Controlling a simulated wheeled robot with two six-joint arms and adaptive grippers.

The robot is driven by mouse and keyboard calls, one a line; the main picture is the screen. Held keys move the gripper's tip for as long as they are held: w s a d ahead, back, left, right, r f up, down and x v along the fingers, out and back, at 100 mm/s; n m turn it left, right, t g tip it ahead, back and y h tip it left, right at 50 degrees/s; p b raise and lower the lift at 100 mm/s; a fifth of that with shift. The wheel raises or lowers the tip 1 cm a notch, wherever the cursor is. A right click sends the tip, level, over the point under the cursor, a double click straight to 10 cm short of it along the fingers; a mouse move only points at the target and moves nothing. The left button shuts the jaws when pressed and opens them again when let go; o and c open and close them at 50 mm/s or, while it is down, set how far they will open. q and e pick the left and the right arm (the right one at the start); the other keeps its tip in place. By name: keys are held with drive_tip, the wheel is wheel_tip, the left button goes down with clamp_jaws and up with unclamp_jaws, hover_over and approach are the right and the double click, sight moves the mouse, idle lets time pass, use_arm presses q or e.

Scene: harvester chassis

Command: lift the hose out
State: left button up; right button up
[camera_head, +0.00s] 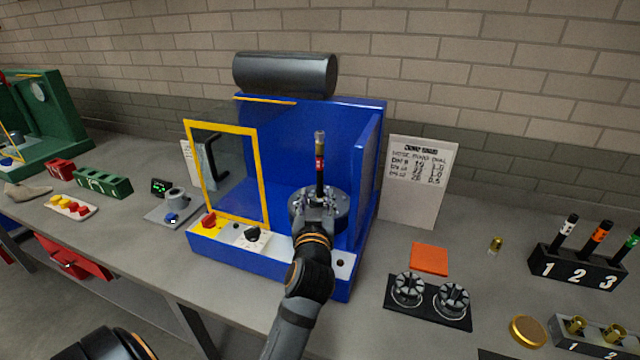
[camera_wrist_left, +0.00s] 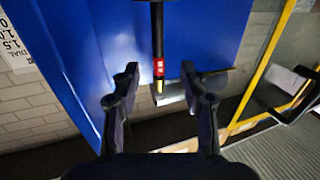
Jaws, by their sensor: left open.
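The hose (camera_head: 320,180) is a black upright length with a red band and a metal fitting at its top. It stands in the round grey crimping head (camera_head: 340,212) of the blue machine (camera_head: 368,130). My left gripper (camera_head: 316,199) is open in front of the head, and hides the hose's lower part. In the left wrist view the hose (camera_wrist_left: 158,35) appears between the two spread fingers of my left gripper (camera_wrist_left: 160,80), with gaps on both sides. I cannot tell its depth relative to the fingertips. My right gripper is out of view.
A yellow-framed clear guard (camera_head: 260,178) stands left of the head, and a blue side wall rises to its right. A rack (camera_head: 578,268) with several hoses, black dies (camera_head: 408,289) and an orange pad (camera_head: 429,259) lie at right. A written card (camera_head: 418,180) stands behind.

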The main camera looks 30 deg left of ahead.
sight(320, 178)
use_arm(q)
drive_tip(key=x, duration=0.2)
drive_tip(key=p+x, duration=0.1)
drive_tip(key=x, duration=0.3)
drive_tip(key=shift+f+p, duration=0.3)
drive_tip(key=shift+p, duration=0.1)
drive_tip(key=shift+w, duration=0.25)
drive_tip(key=p+x, duration=0.2)
drive_tip(key=x, duration=0.2)
drive_tip(key=shift+w+a+f, duration=0.1)
drive_tip(key=shift+w, duration=0.2)
drive_tip(key=c, duration=0.3)
clamp_jaws()
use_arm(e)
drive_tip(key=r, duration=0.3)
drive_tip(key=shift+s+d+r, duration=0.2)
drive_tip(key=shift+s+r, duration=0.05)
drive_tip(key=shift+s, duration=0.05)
